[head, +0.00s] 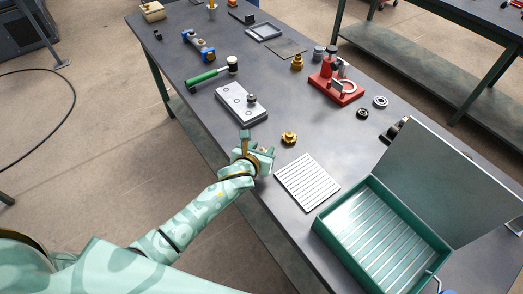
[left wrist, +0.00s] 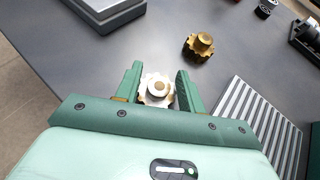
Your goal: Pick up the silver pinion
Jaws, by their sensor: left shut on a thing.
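In the head view my left gripper (head: 257,148) is over the near edge of the table, and I cannot make out the pinion there. How far the pinion is from the tabletop is hard to tell. My right gripper is in neither view.
A brass pinion (head: 289,138) stands close by on the grey table (head: 330,135); it also shows in the left wrist view (left wrist: 201,45). A ribbed pale plate (head: 307,175), an open green box (head: 385,245), a grey block (head: 240,103) and a red fixture (head: 335,88) surround it.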

